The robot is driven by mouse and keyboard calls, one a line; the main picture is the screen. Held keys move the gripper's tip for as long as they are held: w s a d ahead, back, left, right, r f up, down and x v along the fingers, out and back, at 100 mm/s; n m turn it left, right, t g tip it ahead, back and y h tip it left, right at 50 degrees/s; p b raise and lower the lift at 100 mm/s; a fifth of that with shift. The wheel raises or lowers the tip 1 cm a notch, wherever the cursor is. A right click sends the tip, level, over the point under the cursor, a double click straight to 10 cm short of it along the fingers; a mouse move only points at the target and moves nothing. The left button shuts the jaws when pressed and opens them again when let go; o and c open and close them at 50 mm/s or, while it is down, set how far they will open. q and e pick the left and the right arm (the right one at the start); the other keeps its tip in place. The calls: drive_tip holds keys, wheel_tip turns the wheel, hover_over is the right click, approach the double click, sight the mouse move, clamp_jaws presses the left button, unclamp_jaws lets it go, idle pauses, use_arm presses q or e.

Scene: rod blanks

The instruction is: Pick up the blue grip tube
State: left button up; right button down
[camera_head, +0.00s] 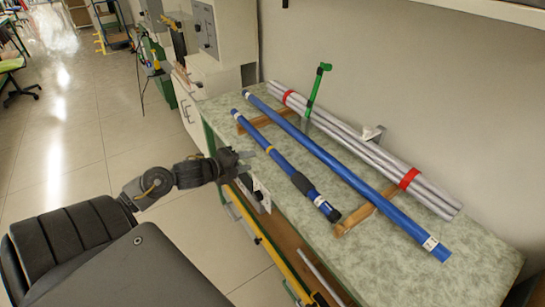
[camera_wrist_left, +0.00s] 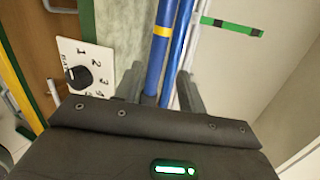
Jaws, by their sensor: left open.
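The blue grip tube (camera_head: 282,163) is the shorter blue tube, with a yellow band and a black grip section. It lies diagonally near the front edge of the bench (camera_head: 400,275), across two wooden supports. My left gripper (camera_head: 246,160) is open and empty beside the tube, at the bench's front edge. In the left wrist view the grip tube (camera_wrist_left: 160,45) with its yellow band runs lengthwise between the open fingers of the gripper (camera_wrist_left: 157,85); whether they touch it cannot be told. My right gripper is not in view.
A longer blue tube (camera_head: 340,168) lies parallel behind the grip tube. Behind it is a bundle of grey rods (camera_head: 350,143) with red bands. A white numbered dial panel (camera_wrist_left: 85,65) is on the bench front. A wall rises behind.

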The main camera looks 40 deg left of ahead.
sight(271, 155)
use_arm(q)
drive_tip(key=x, duration=0.5)
drive_tip(key=shift+w, duration=0.3)
drive_tip(key=shift+w+f+p, duration=0.1)
drive_tip(key=shift+w+p, duration=0.25)
drive_tip(key=x, duration=0.4)
drive_tip(key=shift+w+a+f+p, duration=0.1)
drive_tip(key=shift+w+f+p, duration=0.15)
drive_tip(key=shift+p, duration=0.15)
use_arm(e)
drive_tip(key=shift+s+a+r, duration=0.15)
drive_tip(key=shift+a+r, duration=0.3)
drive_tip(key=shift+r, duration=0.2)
use_arm(q)
drive_tip(key=shift+s, duration=0.1)
clamp_jaws()
drive_tip(key=shift+r, duration=0.1)
